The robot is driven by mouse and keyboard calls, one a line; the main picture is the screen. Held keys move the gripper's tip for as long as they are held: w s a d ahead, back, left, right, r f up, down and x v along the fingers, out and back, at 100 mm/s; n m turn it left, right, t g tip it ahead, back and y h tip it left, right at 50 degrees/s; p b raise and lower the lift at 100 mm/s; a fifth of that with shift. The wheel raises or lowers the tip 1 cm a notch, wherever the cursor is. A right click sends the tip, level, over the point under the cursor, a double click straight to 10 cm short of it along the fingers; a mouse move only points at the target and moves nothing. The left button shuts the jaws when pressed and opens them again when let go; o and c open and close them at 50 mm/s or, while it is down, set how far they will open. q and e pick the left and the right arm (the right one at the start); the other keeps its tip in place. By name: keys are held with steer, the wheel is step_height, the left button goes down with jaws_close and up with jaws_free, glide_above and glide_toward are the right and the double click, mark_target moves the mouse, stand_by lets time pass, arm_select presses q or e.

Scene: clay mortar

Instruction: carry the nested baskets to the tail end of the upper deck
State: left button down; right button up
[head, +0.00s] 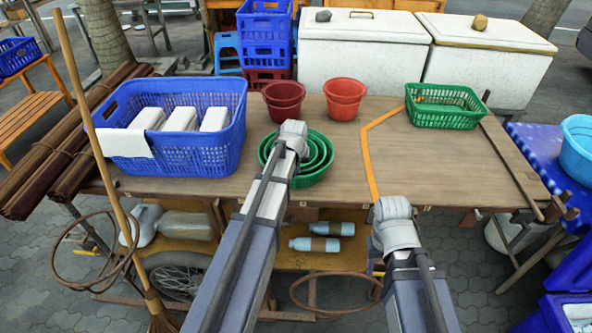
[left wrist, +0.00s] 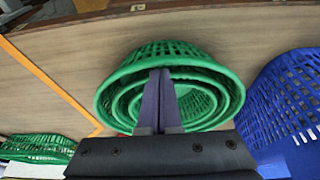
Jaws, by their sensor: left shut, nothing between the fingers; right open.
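The nested green baskets (head: 321,163), round and lattice-sided, stand one inside another near the front edge of the wooden upper deck (head: 335,195). They also show in the left wrist view (left wrist: 231,75). My left gripper (head: 292,139) is over them in the head view, its wrist hiding part of their left side. In the left wrist view its two dark fingers (left wrist: 160,90) are together with nothing between them, in front of the baskets; whether they touch is unclear. My right gripper (head: 395,222) is open and empty by the deck's front edge, right of the baskets; its fingertips are hard to make out.
A blue crate (head: 200,155) with white blocks stands left on the deck. Red pots (head: 284,98) (head: 345,95) are at the back, and a rectangular green basket (head: 445,112) at the back right. A pole (head: 510,165) lies along the right end.

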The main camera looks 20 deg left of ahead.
arm_select(q)
steer(key=s+d, duration=0.3)
steer(key=s, duration=0.8)
steer(key=shift+d, duration=0.1)
steer(key=p+v, duration=0.9)
steer(key=v, duration=0.1)
